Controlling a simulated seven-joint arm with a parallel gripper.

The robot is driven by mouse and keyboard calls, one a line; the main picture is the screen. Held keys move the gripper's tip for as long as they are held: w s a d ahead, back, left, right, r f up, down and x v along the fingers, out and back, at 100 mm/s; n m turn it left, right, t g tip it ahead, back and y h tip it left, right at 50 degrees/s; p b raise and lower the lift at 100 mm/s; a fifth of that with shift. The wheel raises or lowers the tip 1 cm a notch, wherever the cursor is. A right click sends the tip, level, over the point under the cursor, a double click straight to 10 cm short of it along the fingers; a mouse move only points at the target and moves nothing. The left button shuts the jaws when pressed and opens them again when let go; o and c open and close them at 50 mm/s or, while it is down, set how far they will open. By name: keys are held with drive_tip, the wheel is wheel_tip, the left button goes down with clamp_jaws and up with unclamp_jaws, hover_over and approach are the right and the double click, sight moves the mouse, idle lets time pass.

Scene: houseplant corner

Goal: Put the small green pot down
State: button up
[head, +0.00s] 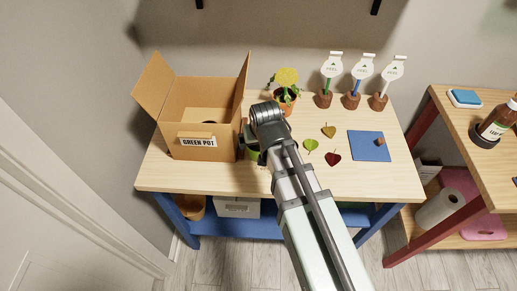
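A small green pot (254,155) shows only in part, low beside the right wall of an open cardboard box (203,116). The box has a label (198,142) reading "GREEN POT". My gripper (249,139) is over the pot, close to the box wall. My wrist and arm cover most of the fingers and part of the pot. I cannot tell whether the fingers hold the pot, or whether the pot touches the table (210,178).
A plant in an orange pot (284,107) stands behind my wrist. Three tags in brown holders (352,100) line the back right. The table's front left is bare.

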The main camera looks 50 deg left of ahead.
drive_tip(key=c, duration=1.1)
drive_tip(key=shift+w+d+r, duration=0.1)
drive_tip(key=shift+w+r, duration=0.05)
drive_tip(key=shift+r, duration=0.25)
drive_tip(key=r, duration=0.6)
drive_tip(key=shift+w+d+r, duration=0.2)
drive_tip(key=shift+w+d, duration=0.05)
drive_tip(key=shift+d, duration=0.05)
drive_tip(key=w+d, duration=1.3)
drive_tip(key=shift+w+d, duration=0.15)
